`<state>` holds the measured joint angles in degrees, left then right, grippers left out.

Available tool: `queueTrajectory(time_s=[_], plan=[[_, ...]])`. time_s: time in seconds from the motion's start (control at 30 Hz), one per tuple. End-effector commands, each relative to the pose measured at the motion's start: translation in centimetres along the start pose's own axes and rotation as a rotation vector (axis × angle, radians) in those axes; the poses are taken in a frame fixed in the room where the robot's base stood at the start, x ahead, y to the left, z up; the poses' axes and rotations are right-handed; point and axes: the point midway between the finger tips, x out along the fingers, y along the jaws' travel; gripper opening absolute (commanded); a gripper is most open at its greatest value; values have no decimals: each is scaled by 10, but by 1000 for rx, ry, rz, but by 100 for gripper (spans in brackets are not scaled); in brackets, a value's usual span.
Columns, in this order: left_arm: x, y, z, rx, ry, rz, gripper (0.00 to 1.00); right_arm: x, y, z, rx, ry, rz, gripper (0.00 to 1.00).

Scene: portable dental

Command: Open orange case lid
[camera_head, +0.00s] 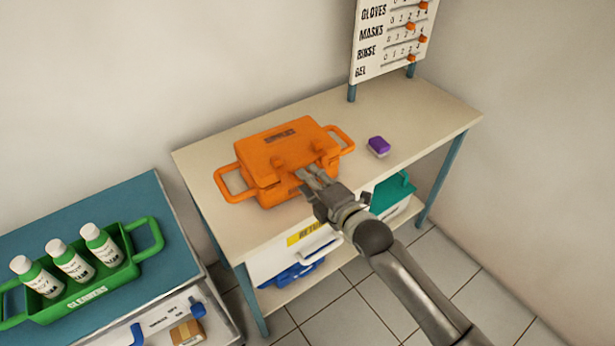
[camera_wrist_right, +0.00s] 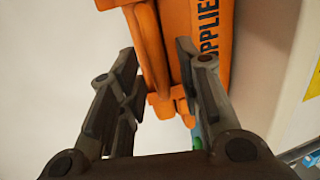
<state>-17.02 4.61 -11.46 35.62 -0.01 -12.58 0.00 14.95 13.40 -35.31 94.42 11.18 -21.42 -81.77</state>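The orange case (camera_head: 280,150) stands on the beige table with its lid (camera_head: 285,135) down. It has a loop handle at each end and orange latch pieces on its front. My right gripper (camera_head: 308,175) is at the front of the case, near the right-hand latch. In the right wrist view my right gripper (camera_wrist_right: 156,55) has its fingers apart, with an orange protruding part (camera_wrist_right: 151,55) of the case showing between them. I cannot tell whether the fingers touch it. The lettered face (camera_wrist_right: 222,45) lies to the right there. My left gripper is not in view.
A purple-topped block (camera_head: 378,146) lies on the table (camera_head: 425,115) right of the case. A sign board (camera_head: 390,40) stands at the back right. A green tray (camera_head: 95,293) with several bottles sits on a teal-topped cart (camera_head: 125,198). Bins (camera_head: 395,190) sit under the table.

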Motion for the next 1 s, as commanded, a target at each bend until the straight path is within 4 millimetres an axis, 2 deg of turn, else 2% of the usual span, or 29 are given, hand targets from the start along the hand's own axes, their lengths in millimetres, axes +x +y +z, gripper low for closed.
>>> queueTrajectory(time_s=[0.2, 0.53, 0.57, 0.8, 1.0], plan=[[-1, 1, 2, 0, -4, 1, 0, 15, 1, 0, 1, 1, 1, 32], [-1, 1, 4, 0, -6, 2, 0, 17, 0, 0, 1, 0, 0, 32], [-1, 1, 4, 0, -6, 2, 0, 17, 0, 0, 1, 0, 0, 31], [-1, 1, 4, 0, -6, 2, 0, 17, 0, 0, 1, 0, -1, 0], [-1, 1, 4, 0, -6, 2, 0, 17, -1, -1, 0, 1, -2, 0]])
